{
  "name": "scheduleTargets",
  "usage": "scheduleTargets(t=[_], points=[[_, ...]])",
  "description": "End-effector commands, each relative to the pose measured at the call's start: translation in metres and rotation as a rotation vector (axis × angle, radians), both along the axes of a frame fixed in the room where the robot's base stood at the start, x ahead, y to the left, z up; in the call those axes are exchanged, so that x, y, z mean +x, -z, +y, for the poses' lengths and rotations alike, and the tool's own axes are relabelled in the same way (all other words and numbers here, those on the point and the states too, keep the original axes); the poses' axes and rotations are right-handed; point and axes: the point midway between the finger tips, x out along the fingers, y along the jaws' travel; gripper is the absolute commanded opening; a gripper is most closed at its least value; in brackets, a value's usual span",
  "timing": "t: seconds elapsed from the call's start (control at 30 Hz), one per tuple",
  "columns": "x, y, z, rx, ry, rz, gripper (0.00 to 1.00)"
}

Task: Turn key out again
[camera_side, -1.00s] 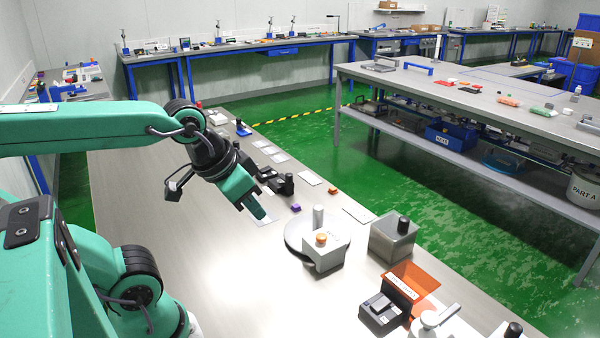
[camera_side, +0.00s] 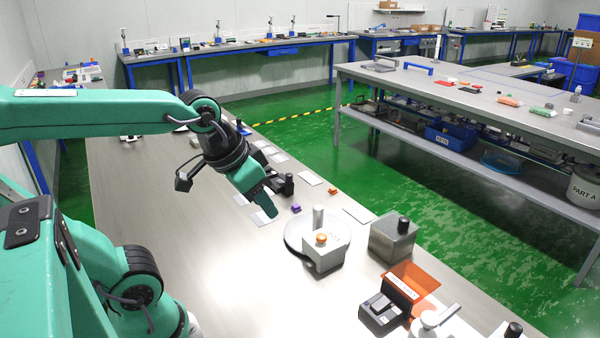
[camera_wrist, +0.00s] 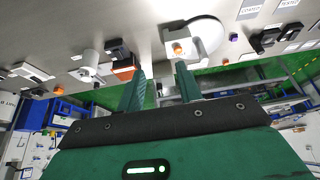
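No key can be made out clearly in either view. A box with an orange knob (camera_side: 322,256) stands at the front of a round grey disc (camera_side: 291,238) with an upright pale post. The knobbed box (camera_wrist: 181,42) also shows at the top of the wrist view. A grey box with a black knob (camera_side: 392,240) stands to its right. A dark device (camera_side: 381,311) sits by an orange see-through panel (camera_side: 421,281). My gripper (camera_side: 270,207) hangs above the bench, left of the disc. In the wrist view its fingers (camera_wrist: 160,70) are apart with nothing between them.
A small purple block (camera_side: 296,208) and an orange block (camera_side: 333,191) lie near the bench's far edge. Black items (camera_side: 284,184) stand behind my gripper. A white handled part (camera_side: 435,323) is at front right. The bench's middle left is clear.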

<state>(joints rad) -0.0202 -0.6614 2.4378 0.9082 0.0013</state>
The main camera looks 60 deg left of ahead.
Motion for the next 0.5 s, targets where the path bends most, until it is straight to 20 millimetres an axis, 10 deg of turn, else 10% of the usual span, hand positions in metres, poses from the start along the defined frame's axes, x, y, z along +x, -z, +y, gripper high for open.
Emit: scheduleTargets(t=[0.5], points=[[0.084,0.003,0.03,-0.008,-0.082,0.156,0.35]])
